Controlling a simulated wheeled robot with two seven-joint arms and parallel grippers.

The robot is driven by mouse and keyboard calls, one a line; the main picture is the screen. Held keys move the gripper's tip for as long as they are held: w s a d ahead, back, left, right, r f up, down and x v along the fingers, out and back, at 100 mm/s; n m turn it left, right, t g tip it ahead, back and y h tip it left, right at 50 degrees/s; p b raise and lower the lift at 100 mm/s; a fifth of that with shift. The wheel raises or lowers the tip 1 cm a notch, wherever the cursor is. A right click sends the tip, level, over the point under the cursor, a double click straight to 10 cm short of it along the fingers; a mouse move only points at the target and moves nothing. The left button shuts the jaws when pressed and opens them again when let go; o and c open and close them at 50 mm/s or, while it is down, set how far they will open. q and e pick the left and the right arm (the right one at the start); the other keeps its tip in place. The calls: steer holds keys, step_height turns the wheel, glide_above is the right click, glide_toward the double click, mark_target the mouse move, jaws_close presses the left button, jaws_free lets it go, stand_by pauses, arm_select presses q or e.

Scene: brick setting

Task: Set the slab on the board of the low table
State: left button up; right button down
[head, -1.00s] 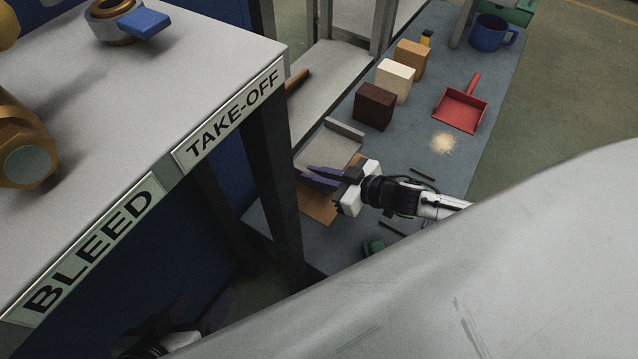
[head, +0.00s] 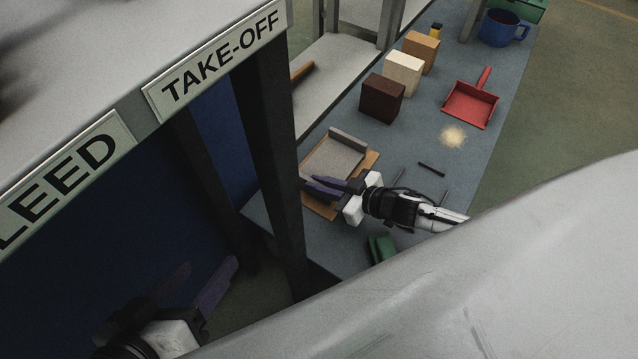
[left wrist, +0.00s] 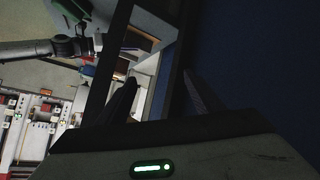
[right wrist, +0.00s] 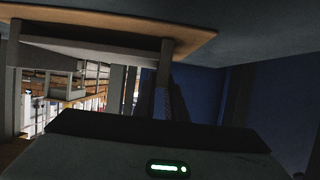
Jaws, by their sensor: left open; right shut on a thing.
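The slab (head: 334,158) is a light grey piece with a raised edge, in the head view above the tan board (head: 317,206). The board shows past its right and near edges. My right gripper (head: 312,188) is shut on the slab at its near side. The right wrist view shows the slab (right wrist: 90,50) close against the board (right wrist: 120,20); I cannot tell whether they touch. The board lies on the low table's blue-grey top (head: 420,140). My left gripper (head: 207,268) is open and empty, beside the tall bench and away from the slab.
Dark brown (head: 382,100), cream (head: 404,72) and tan (head: 421,52) blocks stand behind the slab. A red dustpan (head: 470,104), a pale powder heap (head: 453,136), a blue mug (head: 498,28) and a green object (head: 382,248) are on the table. The labelled bench (head: 130,100) and its leg stand left.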

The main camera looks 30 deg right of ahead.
steer(key=c, duration=1.8)
jaws_free()
arm_select(q)
steer(key=shift+r, duration=0.1)
arm_select(e)
steer(key=shift+r, duration=0.25)
arm_select(q)
steer(key=shift+g+y, duration=0.9)
steer(key=shift+s+a+f+p, duration=0.25)
steer(key=shift+a+f+p, duration=0.5)
steer(key=shift+f+p, duration=0.45)
steer(key=shift+s+a+f+p, duration=0.25)
steer(key=shift+a+f+p, duration=0.55)
steer(key=shift+p, duration=0.6)
arm_select(e)
steer(key=v, duration=1.2)
steer(key=shift+f, duration=0.15)
arm_select(q)
steer(key=shift+d, duration=0.1)
